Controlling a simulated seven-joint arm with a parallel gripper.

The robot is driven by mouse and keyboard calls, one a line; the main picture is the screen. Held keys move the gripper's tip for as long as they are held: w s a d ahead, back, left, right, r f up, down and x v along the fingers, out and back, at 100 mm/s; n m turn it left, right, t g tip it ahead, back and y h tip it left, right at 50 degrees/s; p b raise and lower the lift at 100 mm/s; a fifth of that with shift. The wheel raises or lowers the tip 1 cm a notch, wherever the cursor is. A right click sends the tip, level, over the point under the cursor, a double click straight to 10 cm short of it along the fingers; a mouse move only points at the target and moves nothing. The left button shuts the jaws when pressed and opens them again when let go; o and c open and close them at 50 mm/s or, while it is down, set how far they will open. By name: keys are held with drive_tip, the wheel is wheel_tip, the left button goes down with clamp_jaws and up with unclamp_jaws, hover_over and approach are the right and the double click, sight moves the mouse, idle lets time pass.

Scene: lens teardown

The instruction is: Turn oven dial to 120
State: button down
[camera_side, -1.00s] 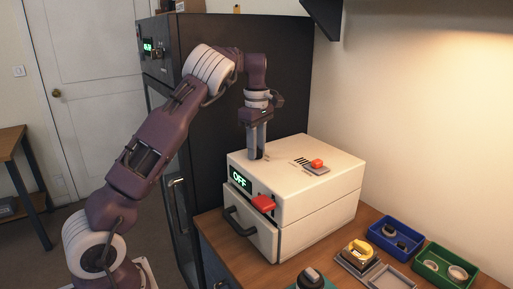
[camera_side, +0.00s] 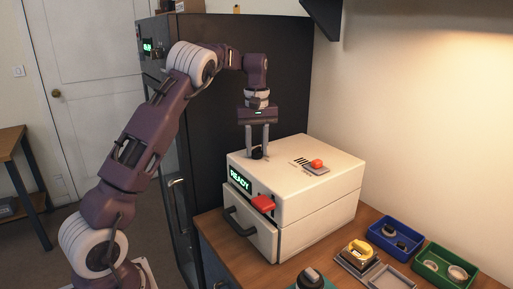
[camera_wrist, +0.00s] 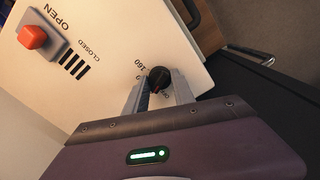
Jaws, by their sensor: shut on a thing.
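The oven (camera_side: 320,205) is a cream box on the wooden counter, with a lit green display (camera_side: 240,180) reading READY. Its black dial (camera_side: 257,154) stands on the top near the back left corner. My gripper (camera_side: 258,152) points straight down with its two fingers shut on the dial. The wrist view shows the dial (camera_wrist: 159,79) between the fingertips, with a small red mark on it. A printed 160 shows beside it; other markings are partly hidden by the fingers, so the exact setting cannot be read.
A red slider (camera_side: 317,163) sits on the oven top beside vents, with OPEN and CLOSED labels in the wrist view. A red block (camera_side: 263,203) is on the front above the drawer handle (camera_side: 238,222). Blue (camera_side: 396,238) and green (camera_side: 445,269) bins stand at right. A dark cabinet (camera_side: 225,110) stands behind.

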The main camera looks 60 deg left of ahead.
sight(257, 148)
drive_tip(key=m, duration=0.4)
drive_tip(key=shift+m, duration=0.3)
drive_tip(key=shift+d+m, duration=0.1)
drive_tip(key=shift+m, duration=1.8)
drive_tip(key=c, duration=1.1)
unclamp_jaws()
drive_tip(key=shift+o, duration=0.2)
wheel_tip(257, 148, up, 7)
drive_tip(key=shift+r, duration=0.1)
